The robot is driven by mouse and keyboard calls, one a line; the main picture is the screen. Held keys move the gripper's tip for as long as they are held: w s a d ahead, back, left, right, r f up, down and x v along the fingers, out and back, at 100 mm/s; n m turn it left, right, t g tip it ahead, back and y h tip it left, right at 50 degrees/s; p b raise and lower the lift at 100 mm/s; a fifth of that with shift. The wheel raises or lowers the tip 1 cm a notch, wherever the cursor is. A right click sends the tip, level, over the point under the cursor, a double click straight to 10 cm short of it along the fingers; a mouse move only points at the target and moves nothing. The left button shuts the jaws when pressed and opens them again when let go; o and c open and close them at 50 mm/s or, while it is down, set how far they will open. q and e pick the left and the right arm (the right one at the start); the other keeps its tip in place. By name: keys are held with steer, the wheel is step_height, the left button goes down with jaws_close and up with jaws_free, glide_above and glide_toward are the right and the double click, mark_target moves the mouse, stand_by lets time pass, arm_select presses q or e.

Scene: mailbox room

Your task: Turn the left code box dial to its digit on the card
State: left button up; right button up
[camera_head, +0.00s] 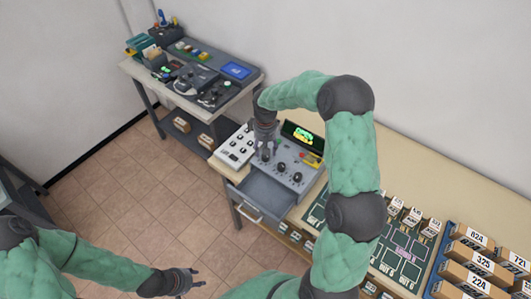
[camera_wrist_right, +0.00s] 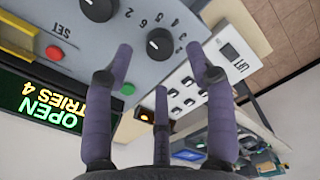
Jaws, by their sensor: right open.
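The grey code box (camera_head: 287,176) stands on the long bench, with its display (camera_head: 302,134) lit green. In the right wrist view the display (camera_wrist_right: 45,105) reads "OPEN" and "TRIES 4". The left dial (camera_wrist_right: 160,42) is a black knob with digits around it, and another dial (camera_wrist_right: 97,8) is beside it. My right gripper (camera_wrist_right: 160,52) is open above the panel, its fingertips on either side of the left dial; contact cannot be told. In the head view my right gripper (camera_head: 265,152) hides that dial. My left gripper (camera_head: 188,281) is open and empty over the floor. I cannot make out the card.
A grey drawer (camera_head: 265,196) stands open at the box's front. A white button panel (camera_head: 236,147) is left of the box. Red (camera_wrist_right: 54,53) and green (camera_wrist_right: 127,89) buttons are near the dials. Boxes (camera_head: 475,262) fill the right; a side table (camera_head: 205,88) stands back left.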

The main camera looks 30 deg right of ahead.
step_height(320, 180, up, 8)
steer(key=shift+f, duration=0.1)
stand_by(0.6)
